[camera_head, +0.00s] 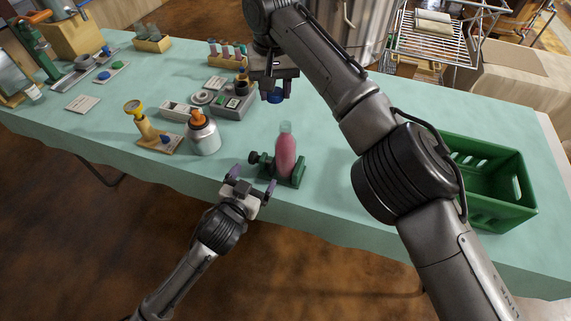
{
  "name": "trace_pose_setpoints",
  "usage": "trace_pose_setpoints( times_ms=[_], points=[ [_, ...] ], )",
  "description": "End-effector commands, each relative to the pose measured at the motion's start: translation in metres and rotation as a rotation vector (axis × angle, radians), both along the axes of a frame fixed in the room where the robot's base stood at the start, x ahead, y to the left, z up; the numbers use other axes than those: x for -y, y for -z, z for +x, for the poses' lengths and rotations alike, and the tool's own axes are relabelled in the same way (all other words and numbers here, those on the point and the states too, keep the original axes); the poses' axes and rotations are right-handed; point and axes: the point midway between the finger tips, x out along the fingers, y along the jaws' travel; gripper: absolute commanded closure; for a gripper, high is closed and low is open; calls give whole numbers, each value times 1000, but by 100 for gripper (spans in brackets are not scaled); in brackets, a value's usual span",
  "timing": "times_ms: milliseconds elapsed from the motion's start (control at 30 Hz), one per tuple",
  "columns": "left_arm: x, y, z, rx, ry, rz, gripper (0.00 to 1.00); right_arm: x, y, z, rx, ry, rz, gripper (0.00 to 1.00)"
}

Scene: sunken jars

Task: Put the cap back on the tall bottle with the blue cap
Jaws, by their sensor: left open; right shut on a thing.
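The tall bottle (286,155) holds a pink-red liquid and has a clear, uncapped neck. It stands upright in a green clamp-like holder (296,179) near the table's front edge. My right gripper (275,92) is above and slightly left of the bottle, shut on the blue cap (274,97), which is apart from the bottle neck. My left gripper (252,184) is open and empty at the table's front edge, just left of and below the holder. The fingertips of my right gripper are partly hidden by the cap.
A white jar with an orange top (203,137) and a yellow stand (150,134) are left of the bottle. A grey tray (232,104) with small parts lies behind. A green crate (511,209) stands at right, beyond my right arm.

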Motion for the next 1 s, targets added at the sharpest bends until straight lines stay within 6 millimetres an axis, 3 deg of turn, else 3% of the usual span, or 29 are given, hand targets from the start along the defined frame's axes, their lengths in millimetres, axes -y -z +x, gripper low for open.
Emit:
trace_pose_setpoints(
  times_ms=[100, 300, 800, 1000],
  points=[
    [10, 0, 3, 42, 51, -86, 7, 9, 14, 8, -1, -46, 2, 82],
    [20, -4, 3, 77, 106, -188, 7, 19, 24, 15, -1, -111, 1, 82],
    [22, -5, 2, 83, 122, -219, 7, 22, 26, 17, 0, -132, 1, 82],
    [29, -6, 14, 85, 122, -219, 7, 22, 26, 17, 0, -131, 1, 82]
  ],
)
